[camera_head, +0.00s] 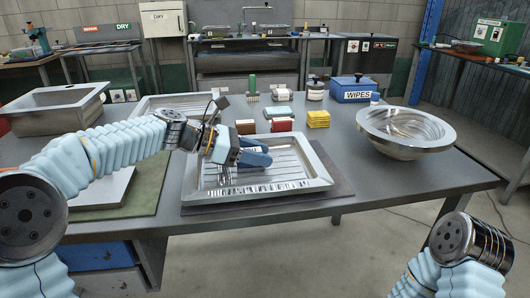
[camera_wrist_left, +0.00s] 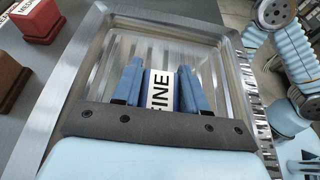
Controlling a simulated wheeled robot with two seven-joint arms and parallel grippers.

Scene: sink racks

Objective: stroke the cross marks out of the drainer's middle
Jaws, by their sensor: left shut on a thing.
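The metal drainer (camera_head: 318,178) lies on a dark mat on the table, with a sloped rim and a ribbed floor. It also fills much of the left wrist view (camera_wrist_left: 88,40). My left gripper (camera_head: 256,158) is over the drainer's middle. In the left wrist view its blue fingers (camera_wrist_left: 160,85) are shut on a block with a white label reading "FINE" (camera_wrist_left: 159,92). I cannot tell whether the block touches the floor. No cross marks can be made out; the gripper hides part of the middle. My right gripper is out of view.
A red block (camera_head: 282,124), a brown block (camera_head: 246,127) and a yellow block (camera_head: 318,119) stand behind the drainer. A steel bowl (camera_head: 405,130) is at right, a blue wipes box (camera_head: 354,94) at the back. A second sink (camera_head: 55,105) is at left.

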